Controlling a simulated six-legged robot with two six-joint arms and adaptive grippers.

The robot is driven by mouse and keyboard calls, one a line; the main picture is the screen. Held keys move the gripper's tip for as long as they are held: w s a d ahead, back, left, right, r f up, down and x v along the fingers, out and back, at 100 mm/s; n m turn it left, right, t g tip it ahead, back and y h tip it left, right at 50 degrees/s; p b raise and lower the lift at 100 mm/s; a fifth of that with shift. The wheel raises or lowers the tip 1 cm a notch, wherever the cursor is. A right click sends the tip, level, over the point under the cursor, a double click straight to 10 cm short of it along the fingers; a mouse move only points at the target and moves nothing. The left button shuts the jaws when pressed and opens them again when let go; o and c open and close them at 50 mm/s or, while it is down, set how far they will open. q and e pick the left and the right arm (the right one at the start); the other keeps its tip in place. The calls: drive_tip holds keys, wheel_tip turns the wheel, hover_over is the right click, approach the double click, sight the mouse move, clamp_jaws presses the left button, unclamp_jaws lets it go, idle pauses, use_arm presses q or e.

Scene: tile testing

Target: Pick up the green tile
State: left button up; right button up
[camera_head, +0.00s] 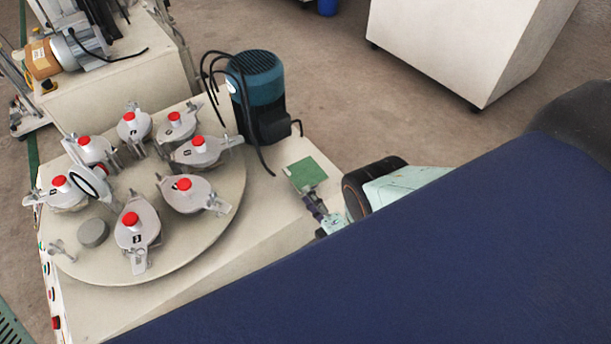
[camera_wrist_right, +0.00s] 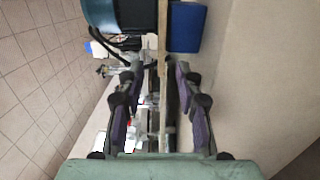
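The green tile (camera_head: 305,173) lies on the right part of the cream machine top (camera_head: 262,205) in the head view, beside the motor. My right gripper (camera_head: 316,203) reaches in from the right, its fingertips close to the tile's lower right corner. Whether they touch it cannot be told. In the right wrist view my right gripper (camera_wrist_right: 160,70) has its two fingers apart, with a gap between them. I cannot make out the green tile in that view. My left gripper is not in view.
A blue-green motor (camera_head: 258,90) with black cables stands behind the tile. A round turntable (camera_head: 190,245) with several red-knobbed clamps (camera_head: 185,190) is to the left. A white cabinet (camera_head: 465,45) stands at the back right. Open floor lies between.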

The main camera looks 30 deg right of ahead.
drive_tip(key=shift+w+f, duration=0.1)
drive_tip(key=shift+w, duration=0.95)
drive_tip(key=shift+c, duration=0.4)
clamp_jaws()
